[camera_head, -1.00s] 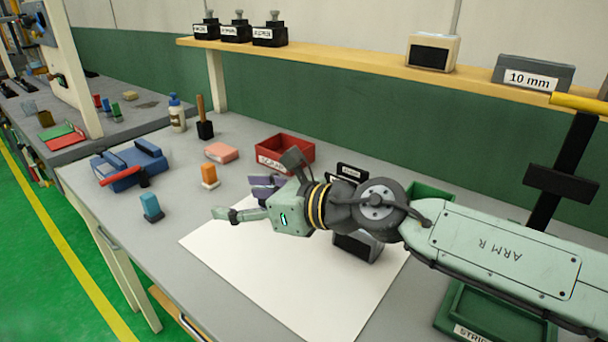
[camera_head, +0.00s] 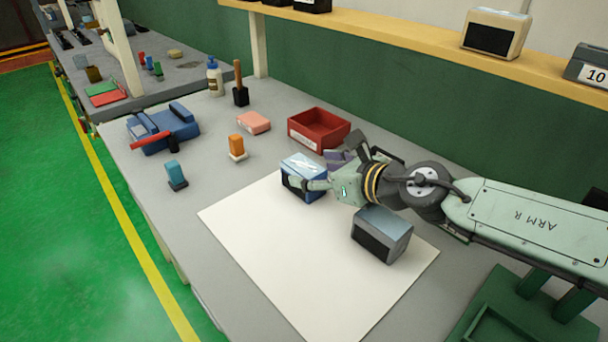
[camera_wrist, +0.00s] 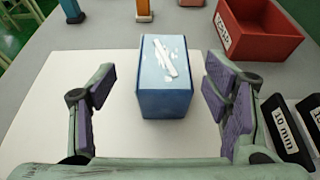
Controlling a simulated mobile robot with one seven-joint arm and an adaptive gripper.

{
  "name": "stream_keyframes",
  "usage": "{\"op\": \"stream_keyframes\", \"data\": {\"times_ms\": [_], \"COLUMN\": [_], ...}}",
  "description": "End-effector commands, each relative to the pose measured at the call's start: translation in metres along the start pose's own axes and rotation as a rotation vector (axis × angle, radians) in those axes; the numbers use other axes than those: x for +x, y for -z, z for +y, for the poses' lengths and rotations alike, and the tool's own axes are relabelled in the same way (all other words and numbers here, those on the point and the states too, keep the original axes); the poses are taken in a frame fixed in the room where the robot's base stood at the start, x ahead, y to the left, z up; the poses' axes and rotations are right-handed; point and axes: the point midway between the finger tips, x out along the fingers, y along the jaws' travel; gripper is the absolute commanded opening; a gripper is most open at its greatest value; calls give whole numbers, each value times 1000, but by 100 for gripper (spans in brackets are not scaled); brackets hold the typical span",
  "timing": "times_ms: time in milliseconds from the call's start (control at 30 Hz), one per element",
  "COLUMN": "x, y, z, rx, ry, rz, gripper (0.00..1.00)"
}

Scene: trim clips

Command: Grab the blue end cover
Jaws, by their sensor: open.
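The blue end cover (camera_head: 303,177) is a box-shaped piece with blue sides and a paler top with white marks. It stands on the white sheet near its back edge. In the wrist view the blue cover (camera_wrist: 166,88) is upright, ahead of my palm.
A grey box with a dark front (camera_head: 382,236) stands on the sheet (camera_head: 270,250) below my wrist. A red bin (camera_head: 318,130) is behind the cover. An orange piece (camera_head: 237,148) and a small blue piece (camera_head: 175,174) stand to the left. Black labelled blocks (camera_wrist: 288,130) are at right.

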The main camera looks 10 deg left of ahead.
Motion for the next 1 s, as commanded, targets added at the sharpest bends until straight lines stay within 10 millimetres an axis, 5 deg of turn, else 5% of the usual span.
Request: {"op": "stream_keyframes", "data": {"times_ms": [367, 700, 1000], "x": [44, 49, 49], "y": [1, 3, 3], "z": [-3, -4, -4], "rx": [0, 1, 0], "ry": [-4, -1, -1], "rz": [0, 0, 0], "gripper": [70, 69, 49]}}
